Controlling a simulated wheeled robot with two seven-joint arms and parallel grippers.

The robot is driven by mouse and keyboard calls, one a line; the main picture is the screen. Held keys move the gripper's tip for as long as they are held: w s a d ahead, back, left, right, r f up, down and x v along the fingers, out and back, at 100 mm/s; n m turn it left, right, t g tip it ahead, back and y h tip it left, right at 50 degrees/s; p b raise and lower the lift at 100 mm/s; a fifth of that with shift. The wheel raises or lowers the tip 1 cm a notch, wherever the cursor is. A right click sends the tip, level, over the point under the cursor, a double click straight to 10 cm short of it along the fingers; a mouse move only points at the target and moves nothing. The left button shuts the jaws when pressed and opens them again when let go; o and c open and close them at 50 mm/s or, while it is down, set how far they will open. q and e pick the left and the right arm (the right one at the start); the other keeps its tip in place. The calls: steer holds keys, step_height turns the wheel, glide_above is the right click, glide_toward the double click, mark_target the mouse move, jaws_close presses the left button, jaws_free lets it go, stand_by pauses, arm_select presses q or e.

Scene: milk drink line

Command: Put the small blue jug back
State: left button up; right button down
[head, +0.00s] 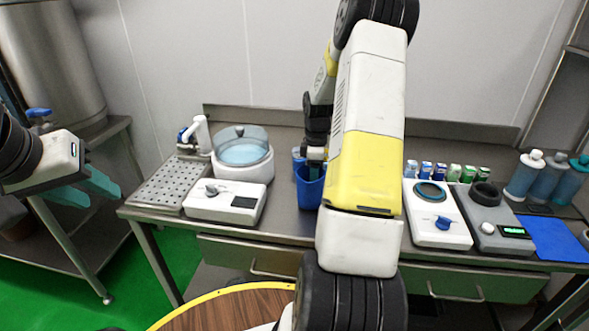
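A small blue jug (309,188) is at the middle of the steel counter, just left of my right forearm, which covers part of it. My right gripper (315,160) points down at the jug's rim. Its fingers are mostly hidden, so I cannot tell whether they are closed on the jug, nor whether the jug rests on the counter. My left gripper (88,190) is open and empty at the left, away from the counter.
A white scale (226,203), a drip tray (172,186) and a lidded round container (243,160) stand left of the jug. Right are two white and grey devices (437,213), small cartons (455,173), bottles (525,172) and a blue mat (555,238).

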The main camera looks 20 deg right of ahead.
steer(key=shift+f, duration=0.25)
steer(key=shift+f, duration=0.15)
steer(key=shift+c, duration=2.4)
jaws_free()
